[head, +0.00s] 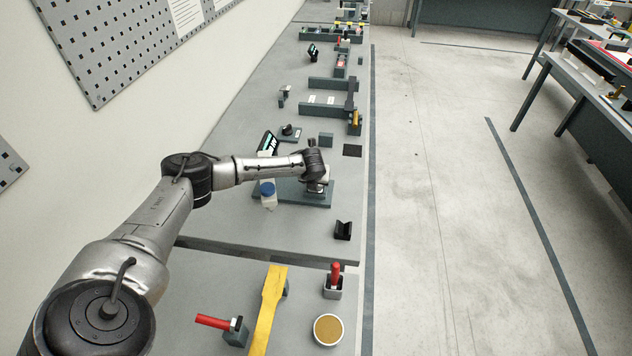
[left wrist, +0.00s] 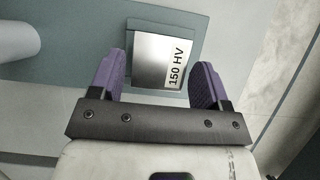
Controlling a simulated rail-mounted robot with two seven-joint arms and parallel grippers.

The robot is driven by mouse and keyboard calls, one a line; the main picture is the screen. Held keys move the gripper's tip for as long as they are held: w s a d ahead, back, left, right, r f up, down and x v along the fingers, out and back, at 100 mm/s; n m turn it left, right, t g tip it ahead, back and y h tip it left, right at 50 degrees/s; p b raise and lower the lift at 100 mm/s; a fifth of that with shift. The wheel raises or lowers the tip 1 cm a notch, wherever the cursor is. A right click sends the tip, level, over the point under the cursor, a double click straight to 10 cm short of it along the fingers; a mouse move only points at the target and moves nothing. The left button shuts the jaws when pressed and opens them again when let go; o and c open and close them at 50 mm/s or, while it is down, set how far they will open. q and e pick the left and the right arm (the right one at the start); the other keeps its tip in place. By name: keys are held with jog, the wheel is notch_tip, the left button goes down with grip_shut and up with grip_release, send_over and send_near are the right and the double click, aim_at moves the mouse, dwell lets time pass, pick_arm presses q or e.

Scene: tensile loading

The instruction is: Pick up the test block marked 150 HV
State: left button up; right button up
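The test block marked 150 HV (left wrist: 150,62) is a flat, silvery square with a white label, seen in the left wrist view. It lies on a blue-grey plate (left wrist: 70,58). My left gripper (left wrist: 160,66) has two purple fingers spread apart, open and empty. The block shows between and beyond the fingertips, from above; I cannot tell the height gap. In the head view my left gripper (head: 317,186) hangs over the dark plate (head: 290,186) on the bench, and I cannot make out the block there. My right gripper is not in view.
A black V-shaped block (head: 342,230) sits nearer on the bench. A yellow bar (head: 266,310), red-handled tools and a round dish (head: 328,330) lie in front.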

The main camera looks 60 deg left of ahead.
pick_arm(q)
jog(key=c, duration=0.8)
